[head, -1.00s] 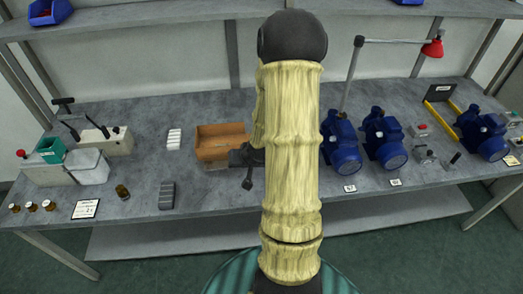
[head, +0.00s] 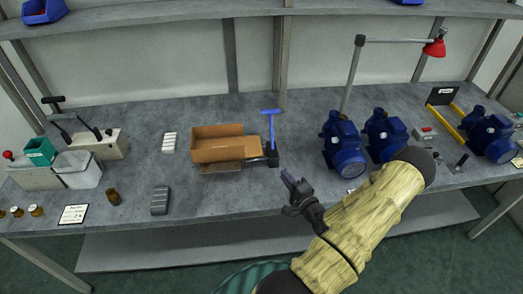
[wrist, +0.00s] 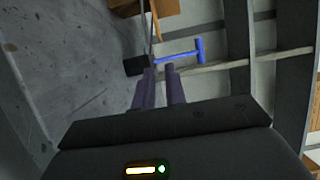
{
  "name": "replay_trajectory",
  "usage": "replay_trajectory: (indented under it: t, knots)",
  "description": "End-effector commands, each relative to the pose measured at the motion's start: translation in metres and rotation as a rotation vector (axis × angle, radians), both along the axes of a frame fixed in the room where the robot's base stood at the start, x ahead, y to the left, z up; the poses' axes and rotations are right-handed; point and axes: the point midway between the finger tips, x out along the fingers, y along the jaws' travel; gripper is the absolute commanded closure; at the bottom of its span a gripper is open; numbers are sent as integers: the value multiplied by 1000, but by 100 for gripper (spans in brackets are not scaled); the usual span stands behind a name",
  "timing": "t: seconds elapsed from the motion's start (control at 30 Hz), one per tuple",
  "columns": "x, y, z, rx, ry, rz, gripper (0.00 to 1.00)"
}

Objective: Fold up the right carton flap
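The open brown carton (head: 224,154) stands on the grey bench, left of the middle in the head view. Its right flap (head: 254,147) seems to stick outward from the right side, near a black block with a blue T-handle. A corner of the carton (wrist: 128,6) shows at the top of the wrist view. My gripper (head: 289,183) is in front and to the right of the carton, apart from it and above the bench front.
Blue pumps (head: 341,140) stand farther right. A white pack (head: 169,142) and a grey block (head: 160,200) lie left of the carton. Bench space before the carton is clear.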

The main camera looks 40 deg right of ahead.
Motion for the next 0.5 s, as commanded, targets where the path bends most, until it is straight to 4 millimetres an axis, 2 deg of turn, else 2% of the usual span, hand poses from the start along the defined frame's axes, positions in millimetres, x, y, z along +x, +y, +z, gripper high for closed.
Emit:
replay_trajectory:
  t: [0.27,0.5]
  knots:
    - [3,-1,0,-3,4,1,87]
    - [30,-5,2,-3,3,1,87]
